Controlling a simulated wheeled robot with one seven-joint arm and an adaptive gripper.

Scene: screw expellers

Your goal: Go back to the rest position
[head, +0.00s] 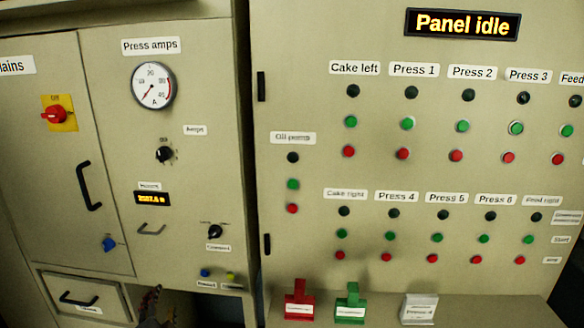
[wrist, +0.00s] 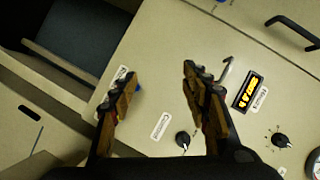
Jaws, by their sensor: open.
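My gripper (wrist: 160,84) is open and empty in the wrist view. Its two fingers stand apart in front of the beige cabinet face, with nothing between them. In the head view a dark piece of my gripper (head: 152,306) shows at the bottom edge, right of the drawer (head: 84,298); its fingertips are hard to make out there. The left cabinet (head: 110,110) has a Press amps gauge (head: 153,85), a red switch (head: 54,115) on a yellow plate and a lit amber display (head: 153,198). That display also shows in the wrist view (wrist: 248,92).
The right panel (head: 330,30) carries rows of dark lamps and green and red buttons under a lit "Panel idle" sign (head: 462,24). Red (head: 299,300), green (head: 350,302) and white (head: 419,308) tag holders stand on the ledge below. A black handle (head: 88,186) sticks out at left.

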